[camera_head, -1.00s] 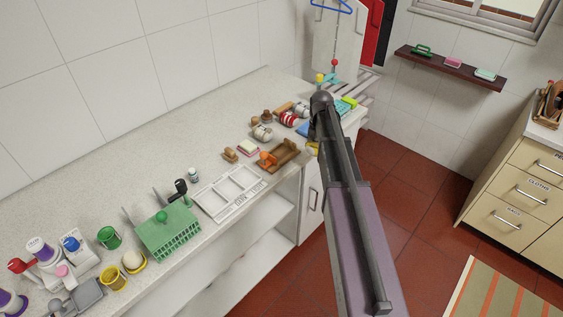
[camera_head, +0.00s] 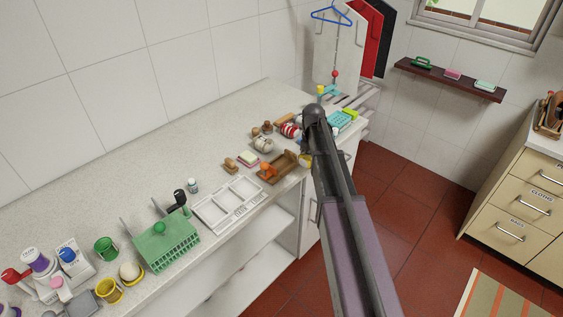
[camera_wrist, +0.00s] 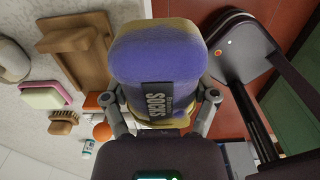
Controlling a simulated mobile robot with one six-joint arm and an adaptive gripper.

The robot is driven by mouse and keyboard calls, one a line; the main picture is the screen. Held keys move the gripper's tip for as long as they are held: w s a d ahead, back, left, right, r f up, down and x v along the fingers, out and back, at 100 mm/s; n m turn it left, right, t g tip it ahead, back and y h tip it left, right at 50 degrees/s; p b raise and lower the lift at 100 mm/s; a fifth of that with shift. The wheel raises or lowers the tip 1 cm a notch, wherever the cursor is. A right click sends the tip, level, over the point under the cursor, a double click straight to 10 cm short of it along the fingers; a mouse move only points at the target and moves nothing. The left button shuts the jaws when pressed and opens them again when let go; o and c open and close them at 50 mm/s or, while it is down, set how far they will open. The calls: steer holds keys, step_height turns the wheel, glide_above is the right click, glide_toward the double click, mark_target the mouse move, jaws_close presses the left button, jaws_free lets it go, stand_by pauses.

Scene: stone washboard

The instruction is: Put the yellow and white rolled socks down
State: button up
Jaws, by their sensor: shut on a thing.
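My gripper (camera_wrist: 160,102) is shut on a rolled sock bundle (camera_wrist: 155,55) in the wrist view, with a finger on each side of it. The bundle looks bluish purple on its broad face and yellow at its edges, with a dark label reading "SOCKS"; I see no clear white on it. It is over or beside the counter's front edge, with counter to the left and red floor to the right. In the head view my arm hides most of the gripper; a small yellow patch (camera_head: 305,161) beside the arm may be the bundle.
A wooden tray-like board (camera_head: 281,168) lies near the front edge of the counter (camera_head: 130,165). Other rolled bundles (camera_head: 263,144), a brush (camera_head: 230,164), a white divided tray (camera_head: 228,204) and a green rack (camera_head: 165,243) stand nearby. The counter's back strip is clear.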

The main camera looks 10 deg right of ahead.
glide_above(281, 166)
steer(key=d, duration=0.1)
steer(key=shift+s+f+b, duration=0.25)
steer(key=shift+f+b, duration=0.15)
steer(key=shift+f, duration=0.05)
steer(key=shift+w+a, duration=0.25)
steer(key=shift+a, duration=0.1)
steer(key=shift+w+a+f+b, duration=0.15)
steer(key=shift+a+f+b, duration=0.1)
steer(key=shift+f+b, duration=1.55)
steer(key=shift+f, duration=0.05)
steer(key=shift+f, duration=0.1)
steer(key=o, duration=1.1)
